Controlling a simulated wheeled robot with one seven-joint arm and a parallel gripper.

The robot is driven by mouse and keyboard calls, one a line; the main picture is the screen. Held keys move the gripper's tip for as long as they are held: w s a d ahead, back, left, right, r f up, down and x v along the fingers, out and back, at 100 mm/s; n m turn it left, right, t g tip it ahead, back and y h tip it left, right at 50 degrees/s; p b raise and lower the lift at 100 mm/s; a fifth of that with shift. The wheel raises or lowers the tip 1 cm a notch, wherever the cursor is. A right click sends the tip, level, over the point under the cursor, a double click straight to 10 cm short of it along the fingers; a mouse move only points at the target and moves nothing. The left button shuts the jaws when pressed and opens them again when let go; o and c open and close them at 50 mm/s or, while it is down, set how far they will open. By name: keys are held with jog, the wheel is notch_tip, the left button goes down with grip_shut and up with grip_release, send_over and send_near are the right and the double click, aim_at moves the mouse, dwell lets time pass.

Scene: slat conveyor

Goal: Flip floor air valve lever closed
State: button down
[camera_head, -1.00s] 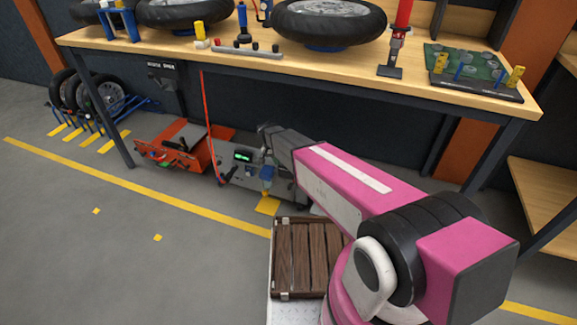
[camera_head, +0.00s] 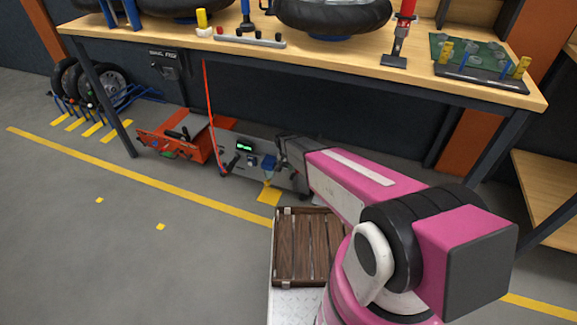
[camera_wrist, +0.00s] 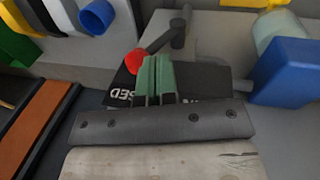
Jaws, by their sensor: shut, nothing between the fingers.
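The floor air valve unit (camera_head: 228,140) is a grey box with a green display, low on the floor under the bench. In the wrist view, a dark lever (camera_wrist: 160,42) runs from a round pivot down-left to a red ball knob (camera_wrist: 135,61). A black label plate (camera_wrist: 122,93) lies behind my fingers; the letters "SED" show and other letters are partly covered. My gripper (camera_wrist: 155,77) has green fingertips, shut together and empty, just right of the red knob. Contact with the lever cannot be told. In the head view my gripper (camera_head: 283,152) is at the unit's right part.
A blue block (camera_wrist: 288,73) stands close on the right of my fingers. A red-orange machine (camera_head: 180,140) sits left of the unit. A wooden slatted crate (camera_head: 300,240) is in front.

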jog(key=shift+d, duration=0.1)
jog(key=shift+s+d+y, duration=0.2)
jog(key=shift+d+y, duration=0.05)
jog(key=shift+d, duration=0.2)
jog(key=shift+s+d+y, duration=0.2)
jog(key=shift+d+y, duration=0.05)
jog(key=shift+d, duration=0.2)
jog(key=shift+d+f, duration=0.2)
jog(key=shift+d, duration=0.05)
